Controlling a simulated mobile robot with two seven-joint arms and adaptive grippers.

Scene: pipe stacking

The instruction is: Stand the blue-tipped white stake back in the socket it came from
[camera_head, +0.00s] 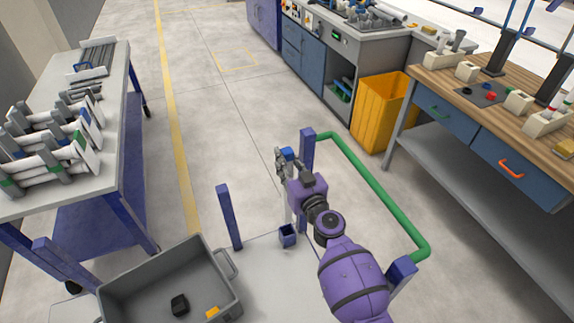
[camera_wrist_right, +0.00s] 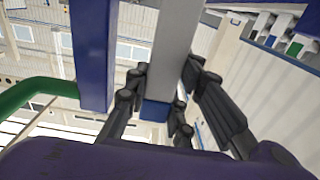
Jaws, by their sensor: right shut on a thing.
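The white stake (camera_head: 289,205) is upright in the head view, its blue tip (camera_head: 288,153) at the top. My right gripper (camera_head: 283,160) is shut on the stake close to the tip. In the right wrist view the pale shaft (camera_wrist_right: 176,38) runs between the fingers of the right gripper (camera_wrist_right: 163,95), with the blue tip (camera_wrist_right: 154,111) between them. A small blue square socket (camera_head: 288,236) is at the stake's lower end. I cannot tell whether that end is inside the socket or just above it. My left gripper is not in view.
A blue post (camera_head: 306,150) with a green rail (camera_head: 378,188) stands close right of the stake. Another blue post (camera_head: 229,217) stands left. A grey bin (camera_head: 225,302) is at lower left. A pipe-laden table (camera_head: 120,120), yellow bin (camera_head: 383,108) and wooden bench (camera_head: 450,92) stand around.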

